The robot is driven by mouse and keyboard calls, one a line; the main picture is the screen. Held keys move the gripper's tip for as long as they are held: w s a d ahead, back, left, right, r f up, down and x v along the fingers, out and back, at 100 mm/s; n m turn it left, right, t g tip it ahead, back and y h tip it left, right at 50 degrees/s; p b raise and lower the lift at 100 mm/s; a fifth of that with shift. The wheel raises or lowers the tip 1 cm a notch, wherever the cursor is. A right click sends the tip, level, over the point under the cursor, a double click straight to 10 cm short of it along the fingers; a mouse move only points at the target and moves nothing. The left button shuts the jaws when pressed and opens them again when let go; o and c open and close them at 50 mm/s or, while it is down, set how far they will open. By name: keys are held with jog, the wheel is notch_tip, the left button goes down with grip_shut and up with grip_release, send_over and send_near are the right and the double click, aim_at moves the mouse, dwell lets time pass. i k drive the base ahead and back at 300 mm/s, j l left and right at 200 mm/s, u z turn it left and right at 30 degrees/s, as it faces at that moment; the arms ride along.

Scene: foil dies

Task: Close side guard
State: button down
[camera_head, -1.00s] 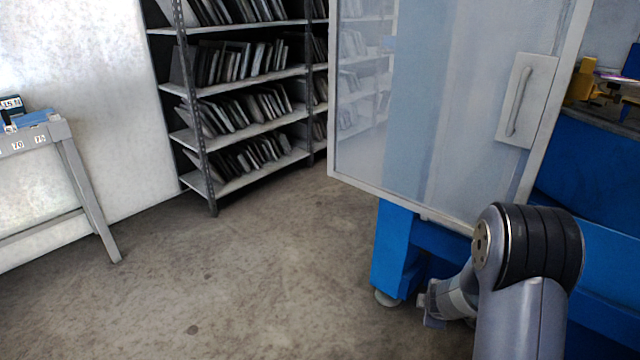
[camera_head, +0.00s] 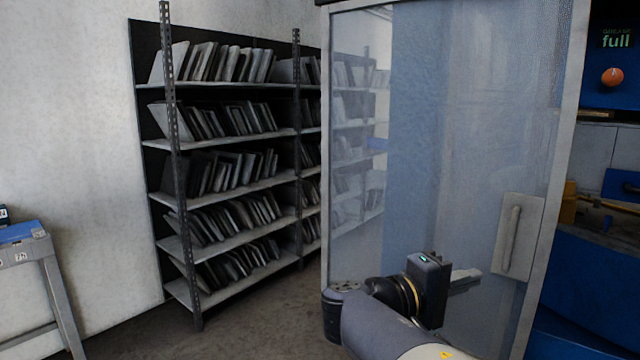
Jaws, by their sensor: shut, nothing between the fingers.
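The side guard (camera_head: 455,130) is a clear panel in a grey frame, standing open on the right side of the head view. Its handle (camera_head: 511,238) is a grey vertical bar on a pale plate near the panel's right edge. My gripper (camera_head: 478,274) is in front of the panel, just left of the handle plate, with its fingers pointing right toward it. It is shut and holds nothing. I cannot tell whether the fingertips touch the plate. The panel's lower part is partly hidden behind my arm.
A blue machine (camera_head: 590,270) stands behind the guard at the right, with an orange-red button (camera_head: 612,77) above. A metal shelf rack (camera_head: 170,130) holding several rows of dies stands at the left. A grey table (camera_head: 42,250) stands at the far left. Floor shows between them.

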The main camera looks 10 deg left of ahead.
aim_at(527, 224)
jog(key=i+j, duration=0.3)
jog(key=i+j+z, duration=0.1)
jog(key=i+j, duration=0.15)
jog(key=j, duration=0.25)
jog(key=i+j+z, duration=0.1)
jog(key=i+j, duration=0.15)
jog(key=j, duration=0.15)
jog(key=i+j, duration=0.25)
jog(key=j, duration=0.2)
jog(key=i+j+z, duration=0.1)
jog(key=i+j, duration=0.15)
jog(key=j, duration=0.2)
jog(key=i+j, duration=0.25)
jog(key=j, duration=0.2)
jog(key=i+j+z, duration=0.1)
jog(key=i+j, duration=0.15)
jog(key=j, duration=0.2)
jog(key=i+j+z, duration=0.1)
jog(key=j, duration=0.35)
jog(key=i, duration=0.1)
